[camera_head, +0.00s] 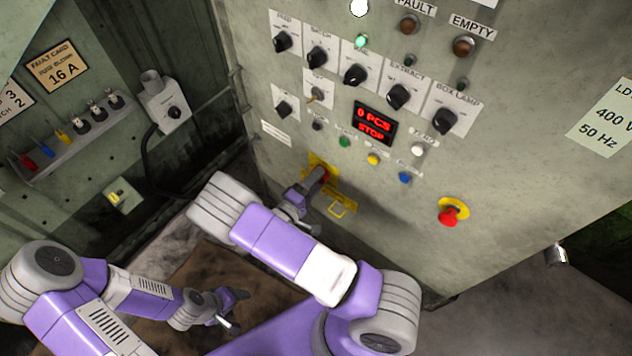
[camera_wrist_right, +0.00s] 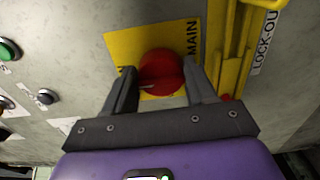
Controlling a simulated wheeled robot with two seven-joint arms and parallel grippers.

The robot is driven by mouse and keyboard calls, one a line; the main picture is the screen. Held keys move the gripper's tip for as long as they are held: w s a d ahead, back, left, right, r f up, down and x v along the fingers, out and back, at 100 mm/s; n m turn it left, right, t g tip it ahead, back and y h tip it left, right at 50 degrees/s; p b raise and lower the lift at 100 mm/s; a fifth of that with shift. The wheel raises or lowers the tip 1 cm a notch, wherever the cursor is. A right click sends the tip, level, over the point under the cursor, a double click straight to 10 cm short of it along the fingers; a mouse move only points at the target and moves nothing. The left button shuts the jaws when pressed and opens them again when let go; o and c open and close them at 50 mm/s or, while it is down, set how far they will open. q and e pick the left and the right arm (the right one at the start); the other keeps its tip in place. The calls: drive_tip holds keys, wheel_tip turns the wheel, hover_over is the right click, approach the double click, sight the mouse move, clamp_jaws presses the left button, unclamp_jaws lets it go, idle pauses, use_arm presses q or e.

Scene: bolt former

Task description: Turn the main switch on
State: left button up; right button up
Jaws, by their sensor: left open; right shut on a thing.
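The main switch is a red rotary knob (camera_wrist_right: 161,73) on a yellow plate (camera_wrist_right: 124,54) marked MAIN. In the head view its yellow plate (camera_head: 318,161) sits low on the grey cabinet front, and the knob is mostly hidden by my right gripper. My right gripper (camera_wrist_right: 163,82) is shut on the red knob, one finger on each side of it, in the right wrist view; in the head view it (camera_head: 318,178) reaches the plate. My left gripper (camera_head: 236,308) is open and empty, low over the brown surface. The display (camera_head: 374,124) reads 0 PCS, STOP.
A yellow lock-out bracket (camera_wrist_right: 228,50) stands close beside the knob. Several black selector knobs and coloured buttons sit above. A red emergency stop (camera_head: 449,215) is to the right. A socket box with a cable (camera_head: 165,103) hangs on the left wall.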

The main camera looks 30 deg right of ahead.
drive_tip(key=shift+m, duration=0.3)
drive_tip(key=o, duration=1)
drive_tip(key=shift+a, duration=0.1)
drive_tip(key=p+v, duration=0.1)
drive_tip(key=v, duration=0.6)
drive_tip(key=shift+a+p, duration=0.2)
drive_tip(key=shift+p, duration=0.1)
drive_tip(key=shift+s, duration=0.1)
